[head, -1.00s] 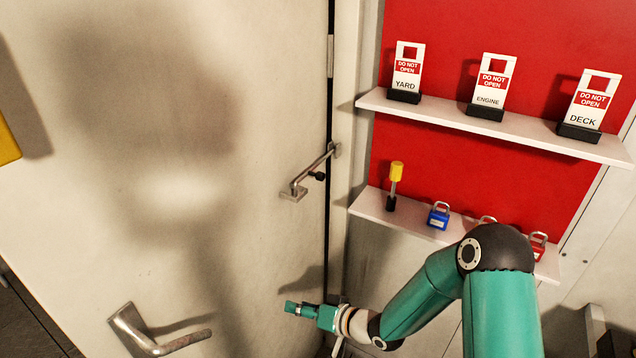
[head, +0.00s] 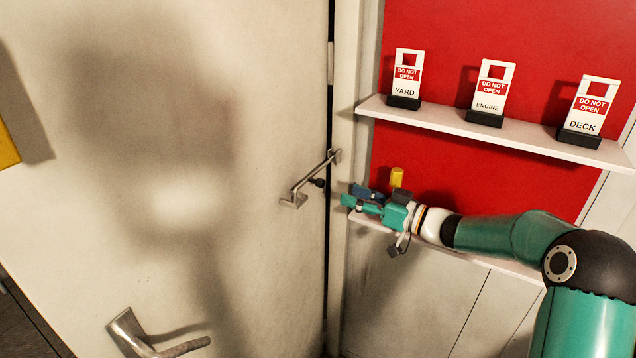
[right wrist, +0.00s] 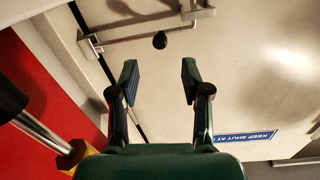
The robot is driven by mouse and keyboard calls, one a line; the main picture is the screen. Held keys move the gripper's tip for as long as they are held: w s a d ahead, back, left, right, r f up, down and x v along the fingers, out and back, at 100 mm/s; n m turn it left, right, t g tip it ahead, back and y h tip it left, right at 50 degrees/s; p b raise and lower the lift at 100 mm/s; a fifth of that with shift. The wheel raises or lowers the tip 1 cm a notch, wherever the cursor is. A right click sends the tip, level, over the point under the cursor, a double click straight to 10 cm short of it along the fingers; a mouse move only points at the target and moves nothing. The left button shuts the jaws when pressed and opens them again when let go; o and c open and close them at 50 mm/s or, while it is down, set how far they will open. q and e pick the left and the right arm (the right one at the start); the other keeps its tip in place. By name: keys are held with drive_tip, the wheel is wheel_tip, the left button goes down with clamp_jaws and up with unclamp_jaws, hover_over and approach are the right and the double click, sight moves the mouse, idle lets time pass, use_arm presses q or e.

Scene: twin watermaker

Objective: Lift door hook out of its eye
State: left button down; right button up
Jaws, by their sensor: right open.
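The metal door hook (head: 312,178) spans the gap between the pale door (head: 240,260) and its frame, with one end at a bracket on the frame and the other at the eye plate (head: 294,200) on the door. A small black knob (head: 318,183) sits by the hook's middle. In the right wrist view the hook (right wrist: 150,36) and black knob (right wrist: 159,40) lie beyond the fingertips. My right gripper (head: 352,196) is open and empty, to the right of the hook and slightly below it, apart from it. It shows in the right wrist view too (right wrist: 159,80). My left gripper is out of view.
A lower shelf (head: 490,263) is close below my right arm, with a yellow-topped item (head: 397,177) just behind the gripper. An upper shelf (head: 545,144) holds several "DO NOT OPEN" tags. The door handle (head: 150,340) is at lower left.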

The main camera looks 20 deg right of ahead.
sight(323, 185)
drive_tip(key=p+x, duration=0.1)
drive_tip(key=x, duration=0.8)
drive_tip(key=shift+w+f, duration=0.1)
drive_tip(key=shift+c, duration=0.3)
clamp_jaws()
